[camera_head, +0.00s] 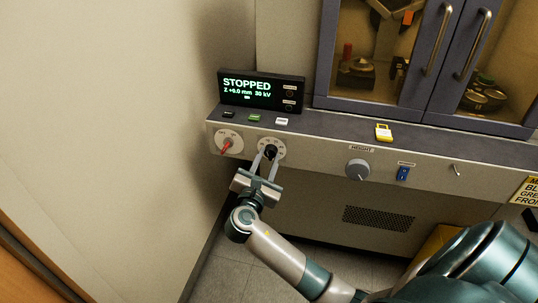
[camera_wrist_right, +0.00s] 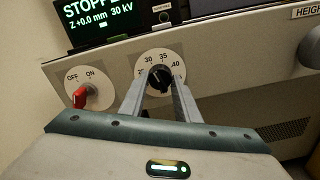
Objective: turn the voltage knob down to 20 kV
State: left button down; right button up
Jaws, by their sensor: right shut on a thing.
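The voltage knob (camera_head: 270,152) is a small black knob on a round white dial on the machine's front panel. In the right wrist view the knob (camera_wrist_right: 160,78) sits amid dial marks, of which 30, 35 and 40 are legible. My right gripper (camera_head: 269,158) reaches up from below, its fingers on either side of the knob and shut on it. The display (camera_head: 259,90) reads STOPPED, Z +0.0 mm, 30 kV. My left gripper is in neither view.
A red OFF/ON switch (camera_wrist_right: 81,97) is left of the knob. To the right are a grey HEIGHT knob (camera_head: 358,169), a blue switch (camera_head: 403,173) and a small hook. Small buttons and a yellow item (camera_head: 383,132) sit on the ledge. A wall stands close at left.

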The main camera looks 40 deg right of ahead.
jog(key=n, duration=0.9)
jog(key=shift+n, duration=0.4)
jog(key=n, duration=0.6)
jog(key=shift+r+n, duration=0.1)
jog(key=shift+n, duration=0.8)
jog(key=shift+w+r, duration=0.1)
jog(key=shift+w, duration=0.05)
jog(key=shift+d+n, duration=0.1)
jog(key=shift+n, duration=0.4)
jog(key=shift+a+f+n, duration=0.2)
jog(key=shift+n, duration=0.1)
jog(key=o, duration=1.2)
jog(key=shift+c, duration=0.2)
jog(key=shift+a, duration=0.1)
